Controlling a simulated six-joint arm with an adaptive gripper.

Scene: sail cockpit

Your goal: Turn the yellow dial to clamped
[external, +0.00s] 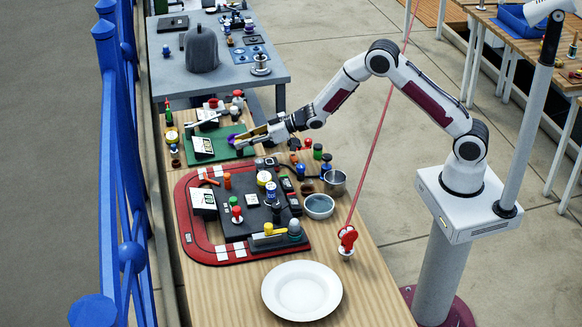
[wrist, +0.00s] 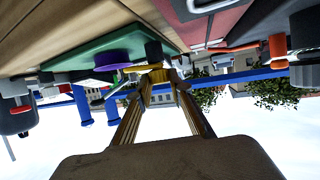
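My gripper (external: 240,138) is low over the green mat (external: 222,152), reaching left toward the blue railing. In the wrist view its two fingers (wrist: 158,78) stand apart, so it looks open. A purple disc (wrist: 110,60) is beside the fingers. No clamped marking is readable.
A white-faced meter (external: 203,146) stands on the mat. Nearer the camera, a red-bordered board (external: 213,243) carries several knobs and levers. A red rope rises from the table.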

